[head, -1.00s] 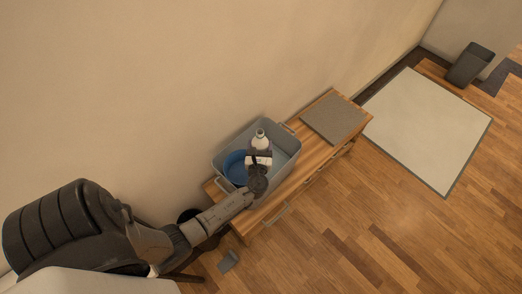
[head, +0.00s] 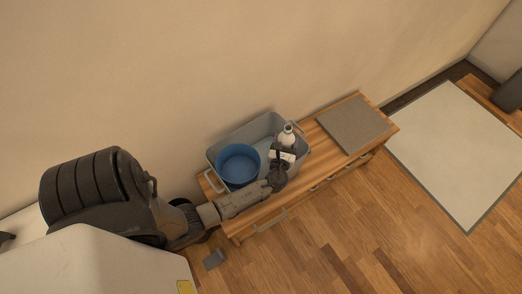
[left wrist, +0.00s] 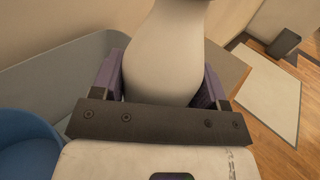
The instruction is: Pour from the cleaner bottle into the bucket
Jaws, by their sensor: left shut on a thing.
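The cleaner bottle (head: 287,136) is white with a narrow neck and looks close to upright in the head view. My left gripper (head: 281,158) is shut on it, and its fingers sit on both sides of the bottle body (left wrist: 165,60) in the left wrist view. The blue round bucket (head: 238,164) stands inside a grey bin, to the left of the bottle. The bucket's edge also shows at the lower left of the left wrist view (left wrist: 28,140). The bottle is over the right part of the bin, apart from the bucket. My right gripper is not in view.
The grey bin (head: 221,142) stands on a wooden bench (head: 320,168) against the wall. A grey square mat (head: 353,124) lies on the bench to the right. A pale rug (head: 455,155) and a dark container (head: 508,93) are farther right. A small grey object (head: 214,260) lies on the floor.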

